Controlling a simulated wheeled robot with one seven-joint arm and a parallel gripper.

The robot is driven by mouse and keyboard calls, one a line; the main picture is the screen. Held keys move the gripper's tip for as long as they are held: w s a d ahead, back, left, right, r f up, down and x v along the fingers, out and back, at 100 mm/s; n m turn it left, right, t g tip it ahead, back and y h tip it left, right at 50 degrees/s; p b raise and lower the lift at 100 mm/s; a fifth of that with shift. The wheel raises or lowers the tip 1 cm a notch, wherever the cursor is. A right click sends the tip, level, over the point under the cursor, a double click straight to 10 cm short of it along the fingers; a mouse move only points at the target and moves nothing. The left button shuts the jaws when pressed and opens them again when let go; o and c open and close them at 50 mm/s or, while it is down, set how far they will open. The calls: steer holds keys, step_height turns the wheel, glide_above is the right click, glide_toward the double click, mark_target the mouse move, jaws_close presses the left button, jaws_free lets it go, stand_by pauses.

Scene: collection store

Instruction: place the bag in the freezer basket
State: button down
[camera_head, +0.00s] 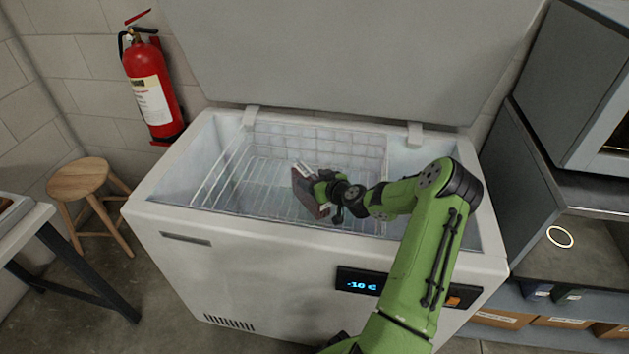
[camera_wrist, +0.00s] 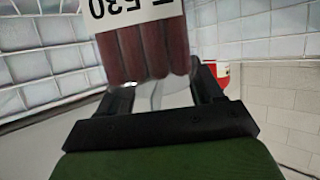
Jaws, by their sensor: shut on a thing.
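The bag (camera_head: 307,192) is a dark reddish-brown packet with a white label on its upper edge. In the wrist view the bag (camera_wrist: 148,55) shows brown ribs and a white label with black print reading "530". My gripper (camera_head: 330,190) is shut on the bag and holds it tilted over the wire freezer basket (camera_head: 258,172). The basket is white and sits inside the open chest freezer (camera_head: 230,270). The wrist view shows basket or freezer wall grid at left. I cannot tell whether the bag touches the basket floor.
The freezer lid (camera_head: 350,60) stands raised behind. A table edge (camera_head: 25,228) is at far left. Grey shelving (camera_head: 590,190) stands close at right.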

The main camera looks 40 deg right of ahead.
steer(key=shift+c, duration=0.8)
jaws_free()
steer(key=shift+f, duration=0.1)
steer(key=p+v, duration=0.1)
steer(key=v, duration=0.6)
steer(key=shift+s+r+p, duration=0.25)
steer(key=shift+p, duration=0.05)
steer(key=shift+r, duration=0.1)
